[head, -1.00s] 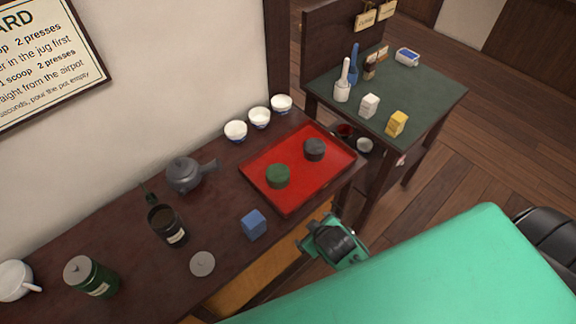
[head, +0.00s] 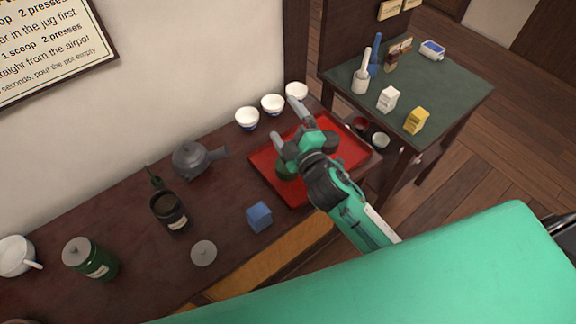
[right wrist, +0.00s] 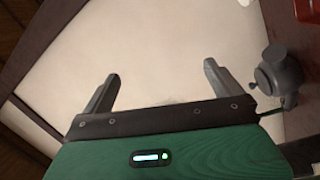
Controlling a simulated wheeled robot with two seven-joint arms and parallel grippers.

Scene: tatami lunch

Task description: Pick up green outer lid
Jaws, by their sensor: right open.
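The green outer lid (head: 286,174) sits on the red tray (head: 274,181), partly hidden by my right gripper. My right gripper (head: 288,123) is open, with its fingers over the tray's wall side, above and beyond the lid. In the right wrist view the two fingers (right wrist: 160,84) stand wide apart with nothing between them, facing the pale wall. The green canister (head: 97,262) stands at the left of the table, with a grey knobbed lid on top. My left gripper is not in view.
A dark lid (head: 329,142) is partly hidden on the tray. Several white bowls (head: 272,103) line the wall. A grey teapot (head: 190,158), an open dark canister (head: 170,213), a grey lid (head: 204,253) and a blue cube (head: 260,216) stand left of the tray.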

